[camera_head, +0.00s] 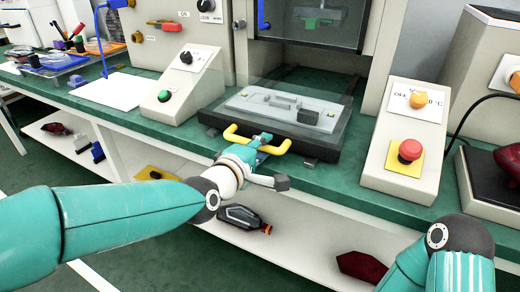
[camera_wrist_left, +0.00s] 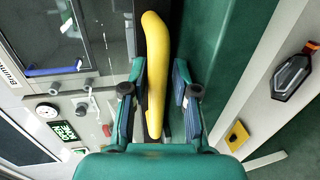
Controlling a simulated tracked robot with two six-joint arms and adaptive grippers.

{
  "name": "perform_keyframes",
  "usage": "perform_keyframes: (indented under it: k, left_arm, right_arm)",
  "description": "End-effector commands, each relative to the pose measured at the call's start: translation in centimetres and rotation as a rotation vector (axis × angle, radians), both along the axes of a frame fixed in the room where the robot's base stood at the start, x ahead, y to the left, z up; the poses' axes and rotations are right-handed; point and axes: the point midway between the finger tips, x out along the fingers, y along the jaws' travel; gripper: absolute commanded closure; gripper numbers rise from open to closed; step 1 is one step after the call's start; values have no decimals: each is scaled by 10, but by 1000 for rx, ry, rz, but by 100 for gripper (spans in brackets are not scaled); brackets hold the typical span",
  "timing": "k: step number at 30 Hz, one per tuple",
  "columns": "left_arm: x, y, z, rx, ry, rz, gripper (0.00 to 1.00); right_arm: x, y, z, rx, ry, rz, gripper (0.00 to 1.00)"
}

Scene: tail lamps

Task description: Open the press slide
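The press slide (camera_head: 238,119) is a dark plate carrying a grey fixture (camera_head: 285,107), low at the front of the press (camera_head: 325,45). Its yellow bar handle (camera_head: 281,148) runs along the front edge in the head view. In the left wrist view the handle (camera_wrist_left: 156,75) passes between the two spread fingers of the left gripper (camera_wrist_left: 157,88), with a visible gap on the right side. Part of the handle is hidden by the gripper in the head view. My right gripper is out of view; only its arm shows.
A box with a red button (camera_head: 410,150) stands right of the slide, and one with a green button (camera_head: 165,96) stands left. The green bench top (camera_head: 330,180) is clear in front. Dark red lamps (camera_head: 361,267) lie on the shelf below.

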Motion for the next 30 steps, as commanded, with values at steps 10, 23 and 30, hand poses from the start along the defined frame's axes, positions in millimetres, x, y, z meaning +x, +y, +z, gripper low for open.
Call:
perform_keyframes:
  k: [10, 23, 30]
  left_arm:
    - [-33, 18, 10, -2, -4, 1, 71]
    - [-98, 49, 22, 0, 0, -1, 71]
    - [-105, 53, 23, 1, 2, -2, 71]
  right_arm:
    - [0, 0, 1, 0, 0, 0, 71]
    - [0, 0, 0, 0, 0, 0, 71]
    - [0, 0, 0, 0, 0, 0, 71]
